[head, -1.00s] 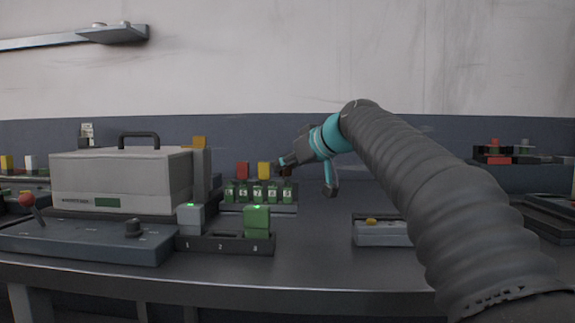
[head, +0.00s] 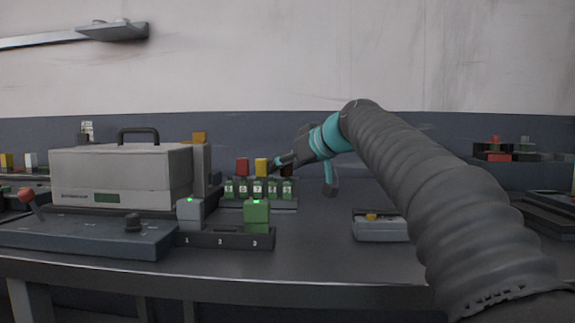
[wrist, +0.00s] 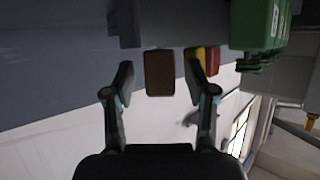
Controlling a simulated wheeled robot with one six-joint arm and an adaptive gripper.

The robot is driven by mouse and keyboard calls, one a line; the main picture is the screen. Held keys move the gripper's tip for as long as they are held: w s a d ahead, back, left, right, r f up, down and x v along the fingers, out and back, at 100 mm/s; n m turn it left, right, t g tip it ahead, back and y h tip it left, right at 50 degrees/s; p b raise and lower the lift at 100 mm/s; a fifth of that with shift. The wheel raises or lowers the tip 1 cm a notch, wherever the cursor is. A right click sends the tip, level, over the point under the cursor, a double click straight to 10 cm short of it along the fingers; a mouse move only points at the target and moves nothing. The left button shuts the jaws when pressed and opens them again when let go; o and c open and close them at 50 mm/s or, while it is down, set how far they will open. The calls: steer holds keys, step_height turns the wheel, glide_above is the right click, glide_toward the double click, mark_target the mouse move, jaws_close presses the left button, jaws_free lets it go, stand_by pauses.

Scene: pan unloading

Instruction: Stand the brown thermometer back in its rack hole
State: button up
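The brown thermometer (wrist: 160,73) shows as a brown block in the wrist view, between the two fingers of my gripper (wrist: 161,82). Gaps show on both sides of it, so the fingers are open and not touching it. Its far end meets a grey edge, and I cannot tell how it sits there. In the head view my gripper (head: 305,176) is spread open behind the row of green bottles. A bit of brown (head: 288,173) shows there, mostly hidden. I cannot make out an empty rack hole.
Yellow (head: 261,167) and red (head: 242,167) blocks stand left of the brown one. Several green numbered bottles (head: 257,189) stand in front. A grey box (head: 120,180) is at left, and a dock with a green block (head: 257,216) is nearer.

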steer(key=v, duration=1.2)
steer(key=shift+s, duration=0.1)
